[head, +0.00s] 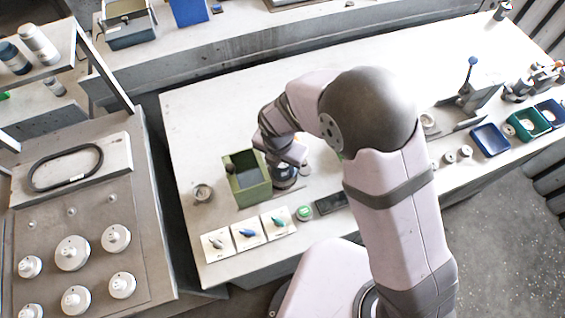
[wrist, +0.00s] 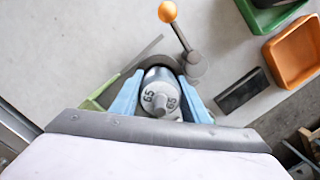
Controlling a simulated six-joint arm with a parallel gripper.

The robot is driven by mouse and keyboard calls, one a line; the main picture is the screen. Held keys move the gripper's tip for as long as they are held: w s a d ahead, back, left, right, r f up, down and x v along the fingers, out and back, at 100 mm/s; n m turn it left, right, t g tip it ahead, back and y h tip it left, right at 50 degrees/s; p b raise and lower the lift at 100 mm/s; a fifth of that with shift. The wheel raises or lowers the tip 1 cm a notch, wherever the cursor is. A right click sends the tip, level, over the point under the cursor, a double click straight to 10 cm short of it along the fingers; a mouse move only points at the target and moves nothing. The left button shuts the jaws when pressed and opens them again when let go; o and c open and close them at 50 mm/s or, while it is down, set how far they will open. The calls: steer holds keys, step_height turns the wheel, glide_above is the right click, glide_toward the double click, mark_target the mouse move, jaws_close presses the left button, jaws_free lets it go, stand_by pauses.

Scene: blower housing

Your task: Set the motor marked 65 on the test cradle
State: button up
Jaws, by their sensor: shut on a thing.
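The motor marked 65 (wrist: 160,92) is a grey cylinder with a stub shaft. It sits between the two light blue fingers of my gripper (wrist: 157,95), which is shut on it. In the head view my gripper (head: 288,160) points down at the bench, just right of an open green box (head: 247,180). A dark cylindrical body (head: 284,173) shows under it there. A dark rounded part shows behind the motor in the wrist view; I cannot tell whether it is the test cradle, or whether the motor touches it.
A lever with an orange ball (wrist: 168,12) stands close to the fingers. A dark flat block (wrist: 241,91) and an orange tray (wrist: 294,52) lie to the right. Three switch tiles (head: 248,233) lie along the bench's front edge. The bench behind the box is clear.

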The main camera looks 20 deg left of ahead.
steer(key=shift+f, duration=0.45)
stand_by(1.6)
